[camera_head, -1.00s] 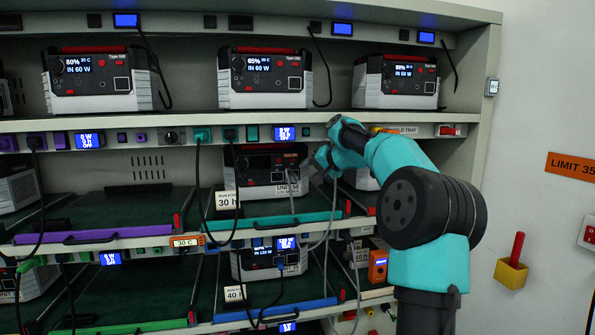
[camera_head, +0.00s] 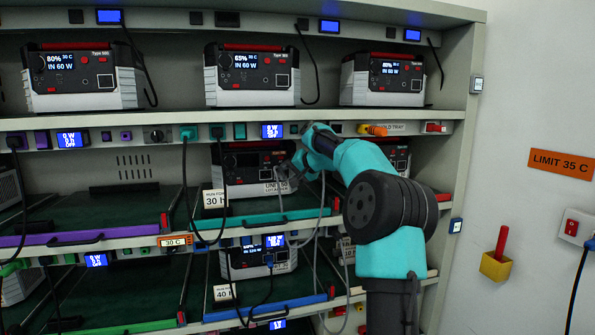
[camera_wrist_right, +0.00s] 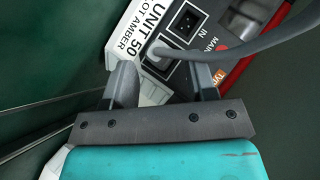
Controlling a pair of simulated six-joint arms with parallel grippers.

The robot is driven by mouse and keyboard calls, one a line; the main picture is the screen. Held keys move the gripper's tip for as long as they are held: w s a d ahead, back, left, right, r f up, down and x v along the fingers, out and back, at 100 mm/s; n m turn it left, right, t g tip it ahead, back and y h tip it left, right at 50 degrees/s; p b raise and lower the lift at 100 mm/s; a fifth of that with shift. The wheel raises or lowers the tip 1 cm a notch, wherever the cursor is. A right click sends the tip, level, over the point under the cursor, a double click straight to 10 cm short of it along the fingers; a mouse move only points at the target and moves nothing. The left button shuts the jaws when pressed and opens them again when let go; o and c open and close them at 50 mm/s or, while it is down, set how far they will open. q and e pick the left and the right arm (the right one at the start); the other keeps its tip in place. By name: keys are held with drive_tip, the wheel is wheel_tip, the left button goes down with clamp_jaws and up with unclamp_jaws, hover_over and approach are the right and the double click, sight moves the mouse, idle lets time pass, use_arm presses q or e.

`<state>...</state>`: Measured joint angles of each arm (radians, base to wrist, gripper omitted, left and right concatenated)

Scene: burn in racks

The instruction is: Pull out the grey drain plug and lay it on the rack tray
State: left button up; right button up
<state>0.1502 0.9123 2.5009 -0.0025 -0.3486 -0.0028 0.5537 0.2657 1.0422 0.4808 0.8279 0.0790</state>
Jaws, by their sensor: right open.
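The grey drain plug (camera_wrist_right: 158,54) sits in a socket on the front of the unit labelled UNIT 50 in the right wrist view. A thick grey cable (camera_wrist_right: 235,42) runs from it to the upper right. My right gripper (camera_wrist_right: 163,78) is open, with one finger on each side of the plug's near end; I cannot tell whether they touch it. In the head view my right gripper (camera_head: 287,178) is at the front of this unit (camera_head: 255,160), on the middle shelf. The plug itself is hard to make out there. My left gripper is not in view.
The unit stands on a dark green tray with a teal front bar (camera_head: 262,219). Grey cables hang beside my right arm. A shelf strip labelled HOLD TRAY (camera_head: 400,128) runs above, with an orange plug (camera_head: 372,130) on it. An empty green tray (camera_head: 95,207) lies left.

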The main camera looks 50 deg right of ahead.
drive_tip(key=shift+x, duration=0.85)
clamp_jaws()
